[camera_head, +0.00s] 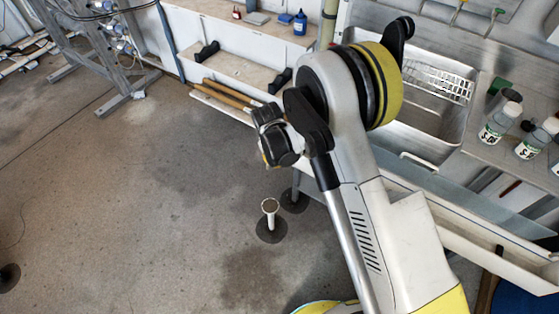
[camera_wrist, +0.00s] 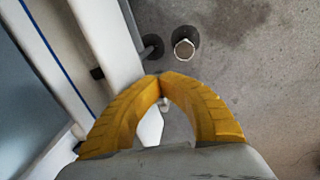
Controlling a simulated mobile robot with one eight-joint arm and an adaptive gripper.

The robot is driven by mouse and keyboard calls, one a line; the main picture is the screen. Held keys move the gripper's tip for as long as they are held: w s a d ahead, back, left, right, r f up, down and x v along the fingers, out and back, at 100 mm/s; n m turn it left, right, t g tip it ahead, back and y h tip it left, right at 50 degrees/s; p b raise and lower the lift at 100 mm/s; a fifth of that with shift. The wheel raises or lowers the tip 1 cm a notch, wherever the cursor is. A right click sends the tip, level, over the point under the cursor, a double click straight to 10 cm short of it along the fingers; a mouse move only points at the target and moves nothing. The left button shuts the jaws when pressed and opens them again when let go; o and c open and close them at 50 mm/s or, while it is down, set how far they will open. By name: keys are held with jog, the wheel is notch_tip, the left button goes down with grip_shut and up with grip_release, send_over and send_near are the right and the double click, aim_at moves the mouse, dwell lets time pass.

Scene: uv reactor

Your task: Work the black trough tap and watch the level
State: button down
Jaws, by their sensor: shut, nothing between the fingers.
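My gripper (camera_wrist: 160,80) has two yellow fingers in the wrist view, and their tips meet with nothing held. In the head view its fingers cannot be made out; the dark end of my arm hangs over the floor, left of the sink bench. A long pale trough (camera_head: 490,255) runs along the bench front in the head view, partly behind my arm. I cannot pick out the black tap for certain. A small black piece (camera_wrist: 97,73) sits beside a white rail (camera_wrist: 108,40), left of my fingertips. I cannot tell what it is. No liquid level can be read.
A steel sink (camera_head: 455,150) holds a white rack (camera_head: 440,82). Labelled bottles (camera_head: 498,122) stand at right. A shelf (camera_head: 240,70) with black brackets is at upper left. A pale capped post (camera_head: 270,208) stands on the floor, also in the wrist view (camera_wrist: 184,48). Left floor is largely clear.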

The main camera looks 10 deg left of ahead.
jog(key=c, duration=1.5)
grip_release()
jog(key=shift+f, duration=0.1)
jog(key=shift+s+a+r, duration=0.15)
jog(key=shift+s+r, duration=0.1)
jog(key=shift+r, duration=1.05)
jog(key=shift+s+a+r, duration=0.15)
jog(key=shift+s+r, duration=0.1)
jog(key=shift+r, duration=1.1)
jog(key=shift+s+a+r, duration=0.15)
jog(key=shift+s+r, duration=0.1)
jog(key=shift+r, duration=1.05)
jog(key=o, duration=1.2)
jog(key=shift+w+r+m+p, duration=0.2)
jog(key=shift+m+p, duration=0.1)
jog(key=shift+m, duration=0.5)
jog(key=f+m, duration=0.2)
jog(key=m, duration=0.3)
jog(key=w+f+m+g, duration=0.1)
jog(key=f+m, duration=0.2)
jog(key=m, duration=0.3)
jog(key=w+f+m+g+y, duration=0.1)
jog(key=f+m, duration=0.2)
jog(key=m, duration=0.2)
jog(key=shift+a+f+b, duration=0.15)
jog(key=shift+f+b, duration=0.05)
jog(key=shift+b, duration=0.1)
